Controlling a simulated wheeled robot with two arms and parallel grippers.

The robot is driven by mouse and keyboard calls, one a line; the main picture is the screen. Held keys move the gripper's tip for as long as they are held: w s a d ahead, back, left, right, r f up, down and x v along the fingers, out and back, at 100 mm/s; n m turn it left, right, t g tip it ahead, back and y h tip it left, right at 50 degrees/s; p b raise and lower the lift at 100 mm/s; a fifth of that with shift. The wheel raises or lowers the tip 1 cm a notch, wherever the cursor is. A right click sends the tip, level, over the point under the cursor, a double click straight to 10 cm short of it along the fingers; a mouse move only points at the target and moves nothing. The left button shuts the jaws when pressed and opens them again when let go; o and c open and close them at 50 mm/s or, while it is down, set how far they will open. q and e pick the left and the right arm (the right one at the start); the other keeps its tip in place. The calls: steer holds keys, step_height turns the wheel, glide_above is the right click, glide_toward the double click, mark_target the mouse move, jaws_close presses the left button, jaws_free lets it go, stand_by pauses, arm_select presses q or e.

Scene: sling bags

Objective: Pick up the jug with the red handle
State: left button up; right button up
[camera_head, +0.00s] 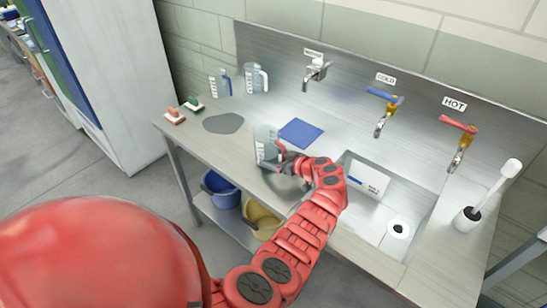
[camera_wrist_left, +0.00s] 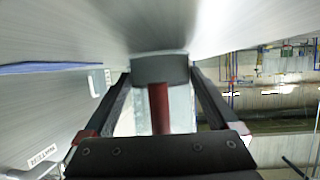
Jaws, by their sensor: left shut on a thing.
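The clear jug with white markings (camera_head: 265,147) is at the front part of the steel counter, just left of my left gripper (camera_head: 290,165). In the left wrist view its red handle (camera_wrist_left: 160,108) runs between the two dark fingers of my left gripper (camera_wrist_left: 160,90). The gripper is shut on the handle. In the head view the gripper and wrist hide the handle and part of the jug. I cannot tell whether the jug's base touches the counter. My right gripper is not in view.
Jugs with a blue handle (camera_head: 228,86) and a white handle (camera_head: 264,78) stand at the back left. A blue square mat (camera_head: 301,132) lies behind the held jug. The sink (camera_head: 372,215) is at right, under taps. A brush holder (camera_head: 467,219) stands right of it. Buckets are below.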

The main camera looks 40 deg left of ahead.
mark_target(275, 152)
arm_select(q)
steer(key=shift+r, duration=0.55)
steer(key=shift+s+r+b, duration=0.2)
steer(key=shift+r+b, duration=0.45)
steer(key=shift+r, duration=0.45)
steer(key=s+b, duration=0.1)
steer(key=s, duration=0.4)
steer(key=s+r+b, duration=0.1)
steer(key=s, duration=0.3)
steer(key=s+b, duration=0.1)
steer(key=s, duration=0.4)
steer(key=shift+s+a+r, duration=0.15)
steer(key=shift+s+a, duration=0.15)
steer(key=shift+s, duration=0.05)
steer(key=shift+s+r+b, duration=0.1)
steer(key=shift+s+b, duration=0.25)
steer(key=shift+s, duration=0.1)
